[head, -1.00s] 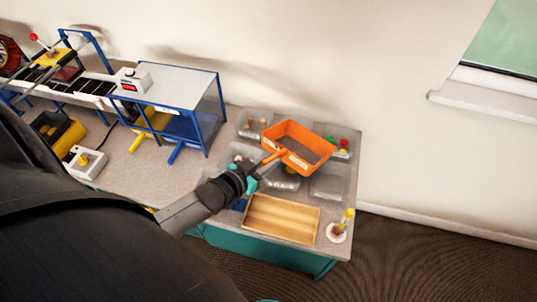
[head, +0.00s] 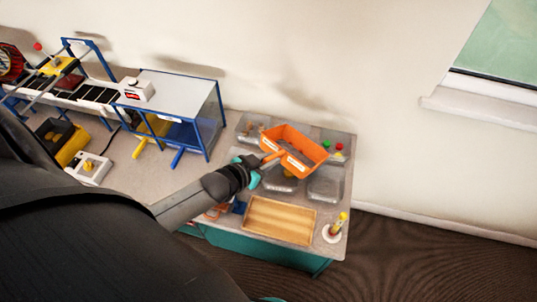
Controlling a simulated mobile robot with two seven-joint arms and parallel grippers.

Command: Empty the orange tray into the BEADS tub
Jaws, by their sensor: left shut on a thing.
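The orange tray (head: 312,157) is in the air above the clear tubs at the right end of the bench. My left gripper (head: 263,165) is shut on the tray's handle (head: 271,157), on the tray's left side. I cannot make out what lies in the tray. Several clear tubs stand below and around it. One at the front right (head: 324,186) looks empty. One behind the tray on the right holds red and green pieces (head: 338,147). The tub labels are too small to read, so I cannot tell which is BEADS.
A wooden tray (head: 280,220) lies in front of the tubs. A small yellow-topped item on a white disc (head: 333,232) stands near the bench's right edge. A blue-framed box (head: 178,105) and a conveyor (head: 88,92) stand to the left. The wall is close behind.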

